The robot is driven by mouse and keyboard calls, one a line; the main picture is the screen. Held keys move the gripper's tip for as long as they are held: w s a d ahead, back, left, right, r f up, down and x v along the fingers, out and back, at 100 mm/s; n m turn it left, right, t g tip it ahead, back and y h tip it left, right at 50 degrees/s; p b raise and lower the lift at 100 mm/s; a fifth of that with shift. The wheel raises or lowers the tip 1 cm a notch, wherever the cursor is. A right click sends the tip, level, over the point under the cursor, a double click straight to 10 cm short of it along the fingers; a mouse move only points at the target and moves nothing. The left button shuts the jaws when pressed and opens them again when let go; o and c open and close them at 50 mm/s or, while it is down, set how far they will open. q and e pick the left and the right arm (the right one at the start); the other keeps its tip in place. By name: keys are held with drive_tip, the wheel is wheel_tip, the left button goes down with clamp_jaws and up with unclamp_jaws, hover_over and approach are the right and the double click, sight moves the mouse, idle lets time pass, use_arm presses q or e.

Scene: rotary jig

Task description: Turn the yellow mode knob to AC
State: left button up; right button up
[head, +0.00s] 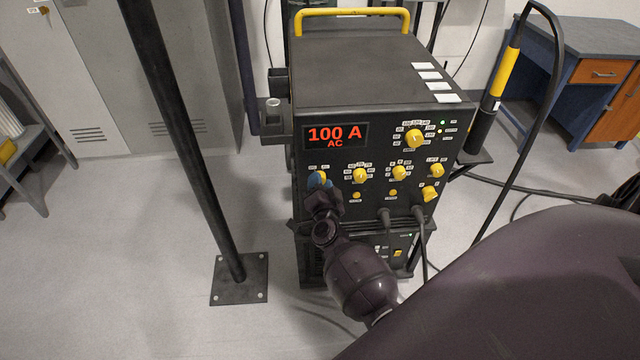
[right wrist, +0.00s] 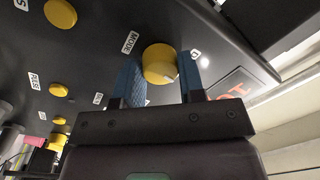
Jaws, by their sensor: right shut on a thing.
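The yellow mode knob (head: 322,174) is at the left of the black welder's front panel, mostly hidden behind my right gripper (head: 318,182). In the right wrist view the knob (right wrist: 160,62) sits between the two blue fingers of the right gripper (right wrist: 162,80), beside a MODE label (right wrist: 130,42). The right gripper is shut on the knob. A pale mark shows on the knob's lower right edge in that view. The welder's display (head: 335,136) reads 100 A and AC in red. My left gripper is not in view.
Several other yellow knobs, one of them the upper right knob (head: 414,138), are on the same panel. A torch (head: 493,100) hangs at the machine's right. A black post (head: 190,150) stands on the floor at left. A blue desk (head: 560,75) is behind at right.

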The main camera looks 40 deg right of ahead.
drive_tip(key=m, duration=0.4)
drive_tip(key=shift+f+b, duration=0.1)
drive_tip(key=shift+b, duration=0.2)
drive_tip(key=shift+m, duration=0.3)
drive_tip(key=o, duration=0.9)
drive_tip(key=shift+s+a, duration=0.1)
drive_tip(key=v, duration=1)
drive_tip(key=shift+s+a+p, duration=0.2)
drive_tip(key=shift+s+p, duration=0.05)
drive_tip(key=shift+p, duration=0.15)
drive_tip(key=shift+f, duration=0.1)
